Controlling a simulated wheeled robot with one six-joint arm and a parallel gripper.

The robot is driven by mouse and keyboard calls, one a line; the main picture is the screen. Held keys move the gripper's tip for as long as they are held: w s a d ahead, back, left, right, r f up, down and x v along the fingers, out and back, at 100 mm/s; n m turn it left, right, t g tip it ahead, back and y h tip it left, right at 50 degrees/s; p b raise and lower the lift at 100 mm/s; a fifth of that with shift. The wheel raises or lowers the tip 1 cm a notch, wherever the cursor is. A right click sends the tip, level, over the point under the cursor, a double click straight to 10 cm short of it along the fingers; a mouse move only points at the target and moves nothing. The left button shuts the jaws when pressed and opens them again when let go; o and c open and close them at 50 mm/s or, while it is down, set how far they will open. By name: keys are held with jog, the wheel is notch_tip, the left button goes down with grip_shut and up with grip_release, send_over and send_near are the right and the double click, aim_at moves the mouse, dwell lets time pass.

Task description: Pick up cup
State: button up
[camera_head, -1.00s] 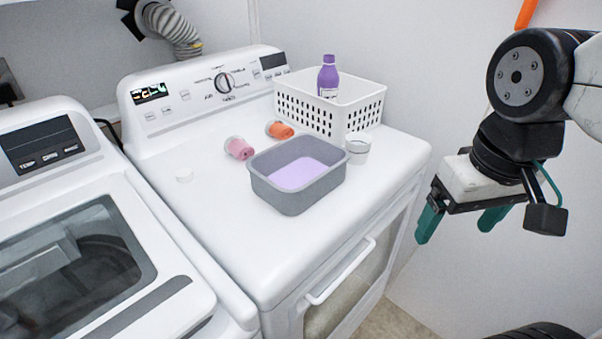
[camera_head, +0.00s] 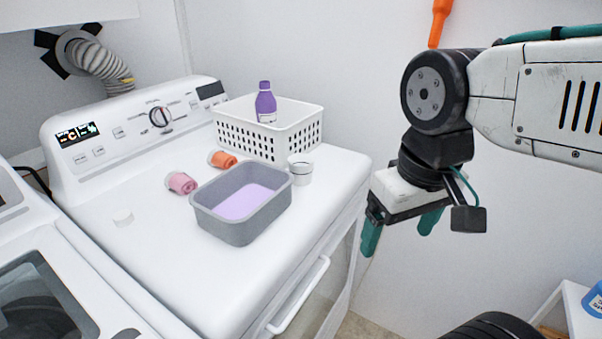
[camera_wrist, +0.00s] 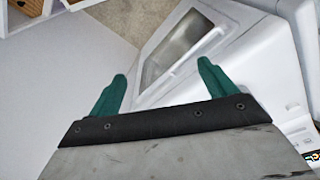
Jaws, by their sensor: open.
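A white cup (camera_head: 300,169) stands upright on the dryer top, touching or close beside the right corner of a grey tub. Two more cups lie on their sides behind the tub, one with a pink item (camera_head: 181,182) and one with an orange item (camera_head: 222,160) at its mouth. My gripper (camera_head: 400,238) hangs to the right of the dryer, past its edge, with its green fingers apart and empty. In the wrist view my gripper (camera_wrist: 163,85) is open, with the dryer's front door beyond it. No cup shows in the wrist view.
The grey tub (camera_head: 214,222) holds something pale purple. A white perforated basket (camera_head: 292,134) with a purple bottle (camera_head: 265,102) stands behind it. The front of that top is clear.

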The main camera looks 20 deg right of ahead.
jog(key=w+a+f+m+y, duration=0.2)
jog(key=w+a+m+y, duration=0.4)
jog(key=w+a+m, duration=0.15)
jog(key=m+t+y, duration=0.2)
jog(key=m+t, duration=0.7)
jog(key=m, duration=1.2)
send_near(301, 172)
jog(key=w+f, duration=0.1)
jog(key=w, duration=0.1)
jog(key=w+f, duration=0.1)
jog(key=w, duration=0.1)
jog(key=shift+w+a+f, duration=0.1)
jog(key=shift+a+f, duration=0.15)
jog(key=shift+f, duration=0.05)
jog(key=shift+w+f, duration=0.15)
jog(key=shift+w, duration=0.1)
jog(key=x, duration=0.7)
jog(key=shift+w+f, duration=0.2)
jog(key=shift+w, duration=0.1)
jog(key=c, duration=1.1)
